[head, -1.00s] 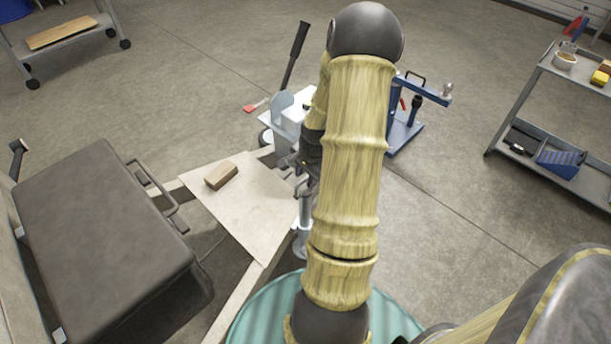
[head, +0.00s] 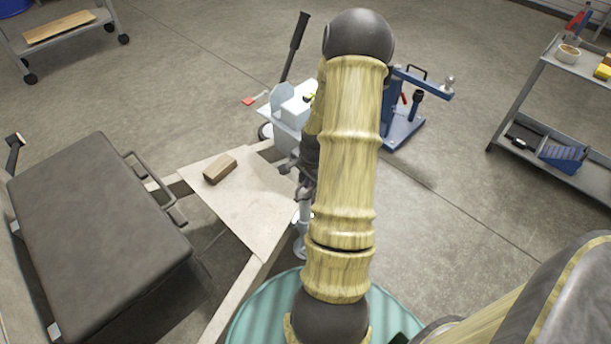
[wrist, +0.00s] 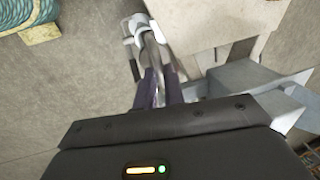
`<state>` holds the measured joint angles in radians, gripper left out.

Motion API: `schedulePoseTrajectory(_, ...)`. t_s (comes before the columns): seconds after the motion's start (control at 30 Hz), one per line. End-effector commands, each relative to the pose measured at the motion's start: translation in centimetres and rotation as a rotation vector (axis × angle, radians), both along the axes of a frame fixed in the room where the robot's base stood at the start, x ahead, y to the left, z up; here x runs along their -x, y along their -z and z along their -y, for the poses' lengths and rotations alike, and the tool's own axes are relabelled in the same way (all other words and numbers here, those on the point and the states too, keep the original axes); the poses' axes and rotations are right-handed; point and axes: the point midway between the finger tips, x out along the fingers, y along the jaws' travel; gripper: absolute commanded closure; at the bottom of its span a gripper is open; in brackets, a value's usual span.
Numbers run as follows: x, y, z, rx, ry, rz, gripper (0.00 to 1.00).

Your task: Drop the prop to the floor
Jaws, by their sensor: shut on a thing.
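The prop is a light grey post (head: 301,238) beside the trailer frame, just left of my arm in the head view. In the wrist view its grey metal part (wrist: 141,30) runs up from between my fingers. My gripper (wrist: 158,82) is shut on it, with a dark finger on either side. In the head view my gripper (head: 300,178) shows only partly, because my arm covers much of it. I cannot tell the gap between the prop's foot and the floor.
A wooden block (head: 220,169) lies on a pale board (head: 245,210) over the frame. A dark grey box (head: 98,235) stands at left. A blue hitch stand (head: 402,125) is behind my arm. A shelf cart (head: 540,130) is at right. Open floor lies between.

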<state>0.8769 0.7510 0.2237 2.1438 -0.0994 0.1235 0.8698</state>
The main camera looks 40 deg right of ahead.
Motion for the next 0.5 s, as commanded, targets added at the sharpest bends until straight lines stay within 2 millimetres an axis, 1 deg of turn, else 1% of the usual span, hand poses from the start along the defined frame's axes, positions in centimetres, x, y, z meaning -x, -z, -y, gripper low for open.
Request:
schedulePoseTrajectory(0.13, -0.08, -0.25, 0.04, 0.002, -0.001, 0.002, 1.0)
schedulePoseTrajectory(0.17, -0.08, -0.25, 0.04, 0.002, -0.001, 0.002, 0.84)
schedulePoseTrajectory(0.23, -0.08, -0.26, 0.04, 0.002, -0.001, 0.002, 0.7)
schedulePoseTrajectory(0.27, -0.07, -0.25, 0.05, 0.002, -0.001, 0.002, 0.68)
schedulePoseTrajectory(0.5, -0.04, -0.22, 0.04, 0.002, 0.0, 0.002, 0.68)
